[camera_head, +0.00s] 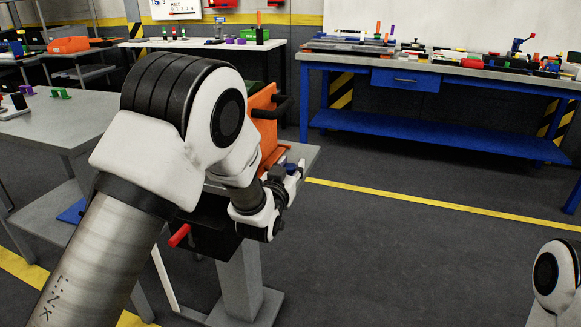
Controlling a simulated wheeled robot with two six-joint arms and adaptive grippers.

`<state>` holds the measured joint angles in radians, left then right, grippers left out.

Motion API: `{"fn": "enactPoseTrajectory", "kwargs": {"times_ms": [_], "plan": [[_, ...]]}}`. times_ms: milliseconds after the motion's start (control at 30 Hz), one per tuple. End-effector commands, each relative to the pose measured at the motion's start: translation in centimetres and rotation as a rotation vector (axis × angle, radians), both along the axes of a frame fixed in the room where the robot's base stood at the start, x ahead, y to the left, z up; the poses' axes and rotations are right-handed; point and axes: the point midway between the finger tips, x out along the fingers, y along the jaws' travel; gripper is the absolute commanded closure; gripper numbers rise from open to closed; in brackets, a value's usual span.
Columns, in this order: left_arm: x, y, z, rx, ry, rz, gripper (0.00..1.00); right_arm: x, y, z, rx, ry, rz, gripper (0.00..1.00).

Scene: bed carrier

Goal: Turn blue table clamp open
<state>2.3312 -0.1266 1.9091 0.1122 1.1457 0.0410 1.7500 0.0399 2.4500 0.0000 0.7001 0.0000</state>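My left arm fills the left middle of the head view and hides much of the grey stand (303,158). My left gripper (285,179) is at the stand's right edge, beside a small blue part (291,169). This part may belong to the blue table clamp, but most of it is hidden and I cannot tell for sure. Whether the fingers touch or close on it is too small to tell. Only a white link of my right arm shows at the lower right corner; its gripper is out of view.
An orange block (262,103) with a black handle stands on the stand behind my arm. A red lever (179,236) sticks out below. A grey table (60,122) is at left. A blue workbench (430,134) with tools is at back right. The floor at right is clear.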

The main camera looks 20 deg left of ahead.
Motion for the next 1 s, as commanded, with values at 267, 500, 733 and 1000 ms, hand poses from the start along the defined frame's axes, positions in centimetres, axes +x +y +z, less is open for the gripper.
{"fn": "enactPoseTrajectory", "kwargs": {"times_ms": [267,500,733,1000], "plan": [[0.0,0.0,0.0,0.000,-0.001,-0.009,1.00,0.0,0.0,0.0,0.000,0.000,0.000,0.43],[0.0,0.1,0.0,-0.001,0.000,-0.081,1.00,0.0,0.0,0.2,0.000,0.000,0.000,0.43],[0.0,0.2,0.2,-0.002,-0.001,-0.233,1.00,0.0,0.0,0.8,0.000,0.000,0.000,0.43],[0.1,0.2,0.3,-0.002,-0.002,-0.447,1.00,0.0,0.0,2.2,0.000,0.000,0.000,0.43]]}}
